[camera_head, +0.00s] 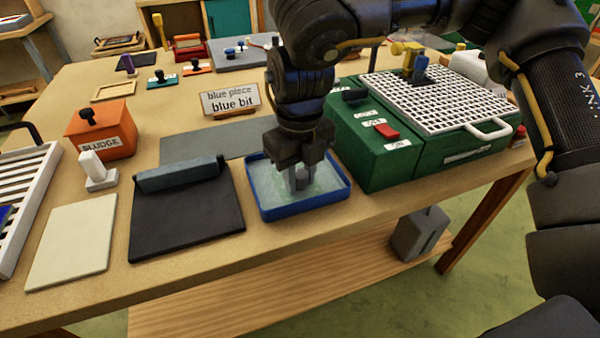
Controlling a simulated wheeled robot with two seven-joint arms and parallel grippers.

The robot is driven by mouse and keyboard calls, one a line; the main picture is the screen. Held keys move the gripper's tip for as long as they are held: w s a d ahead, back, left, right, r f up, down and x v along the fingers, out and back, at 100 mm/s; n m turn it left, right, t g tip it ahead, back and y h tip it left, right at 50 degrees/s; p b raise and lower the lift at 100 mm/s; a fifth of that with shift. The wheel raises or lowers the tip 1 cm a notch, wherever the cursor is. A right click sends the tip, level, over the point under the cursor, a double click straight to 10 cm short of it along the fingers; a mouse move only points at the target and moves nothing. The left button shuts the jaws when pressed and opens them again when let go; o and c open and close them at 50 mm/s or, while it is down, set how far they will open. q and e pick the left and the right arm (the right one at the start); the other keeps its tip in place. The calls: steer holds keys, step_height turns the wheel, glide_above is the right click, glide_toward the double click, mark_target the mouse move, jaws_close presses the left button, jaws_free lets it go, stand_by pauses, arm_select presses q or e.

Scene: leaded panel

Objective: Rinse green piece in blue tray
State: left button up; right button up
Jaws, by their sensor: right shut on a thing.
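The blue tray (264,208) stands near the table's front edge and holds a shallow, pale, clear liquid. My right gripper (301,186) points straight down inside the tray, its fingertips at or in the liquid. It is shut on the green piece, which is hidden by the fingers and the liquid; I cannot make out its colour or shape. My left gripper is not in view.
Right of the tray stands a green machine (375,160) with a red switch, beside a white grid (440,100). Left are a black pad (188,222) with a grey bar, a cream tile (72,243) and an orange sludge box (100,132). A sign (230,100) reads "blue piece blue bit".

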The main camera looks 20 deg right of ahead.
steer(key=shift+d, duration=0.4)
steer(key=shift+a+p, duration=0.3)
steer(key=shift+a, duration=0.5)
stand_by(0.7)
steer(key=shift+d, duration=0.4)
stand_by(0.5)
steer(key=shift+r+p, duration=0.2)
steer(key=shift+p, duration=0.1)
stand_by(1.0)
steer(key=shift+r+p, duration=2)
steer(key=shift+r, duration=0.35)
steer(key=shift+r+p, duration=1.35)
steer(key=shift+r, duration=0.2)
